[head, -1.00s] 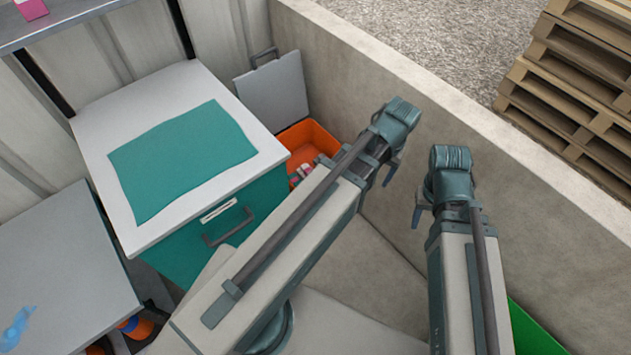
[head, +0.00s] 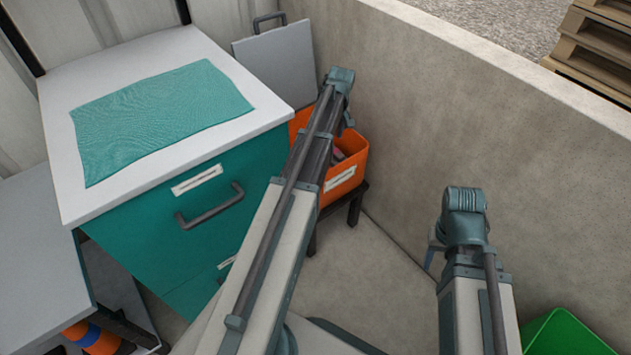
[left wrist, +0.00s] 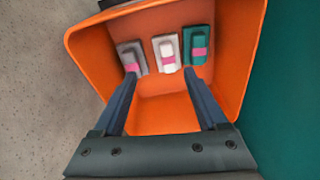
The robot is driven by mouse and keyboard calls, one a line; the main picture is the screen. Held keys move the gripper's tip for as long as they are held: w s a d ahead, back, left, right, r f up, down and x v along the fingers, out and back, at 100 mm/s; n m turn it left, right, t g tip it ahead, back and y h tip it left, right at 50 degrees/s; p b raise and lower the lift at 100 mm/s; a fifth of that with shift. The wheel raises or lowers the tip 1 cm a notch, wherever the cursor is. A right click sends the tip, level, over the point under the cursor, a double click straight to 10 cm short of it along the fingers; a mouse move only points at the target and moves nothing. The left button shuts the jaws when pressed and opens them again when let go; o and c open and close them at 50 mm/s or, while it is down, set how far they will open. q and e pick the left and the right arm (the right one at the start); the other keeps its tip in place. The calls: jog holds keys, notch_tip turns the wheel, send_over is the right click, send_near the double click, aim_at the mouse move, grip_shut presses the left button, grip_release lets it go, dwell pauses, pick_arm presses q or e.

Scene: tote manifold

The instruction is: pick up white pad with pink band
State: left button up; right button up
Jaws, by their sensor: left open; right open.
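The white pad with a pink band (left wrist: 167,52) lies in the orange tote (left wrist: 165,115), between a grey pad (left wrist: 132,57) and a teal pad (left wrist: 196,45), each with a pink band. My left gripper (left wrist: 160,75) is open, its fingers reaching into the view over the tote, tips short of the white pad and nothing between them. In the head view the left arm's end is over the orange tote (head: 357,172) and hides most of its inside. My right gripper (head: 432,255) is at the right, away from the tote and holding nothing visible.
A teal drawer cabinet (head: 130,235) with a teal cloth (head: 160,115) on top stands left of the tote. A concrete wall (head: 440,110) runs behind and right. A grey panel (head: 275,65) leans behind the tote. A green bin (head: 565,335) is at lower right.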

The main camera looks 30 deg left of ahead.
pick_arm(q)
jog(key=shift+n, duration=0.6)
jog(key=a+f+b, duration=0.1)
jog(key=f+b, duration=0.2)
jog(key=w+a+f+b, duration=0.1)
jog(key=a+f+b, duration=0.1)
jog(key=f+b, duration=0.1)
jog(key=a+f+b, duration=0.1)
jog(key=f+b, duration=0.2)
jog(key=f, duration=0.2)
jog(key=shift+w+a+b, duration=0.2)
jog(key=shift+a+b, duration=0.15)
pick_arm(e)
notch_tip(320, 180, down, 11)
jog(key=shift+a, duration=0.1)
pick_arm(q)
jog(key=f+b, duration=0.1)
jog(key=a+f+b, duration=0.1)
jog(key=f+b, duration=0.3)
jog(key=shift+a+f, duration=0.1)
jog(key=shift+a, duration=0.2)
pick_arm(e)
notch_tip(320, 180, down, 5)
pick_arm(q)
grip_shut()
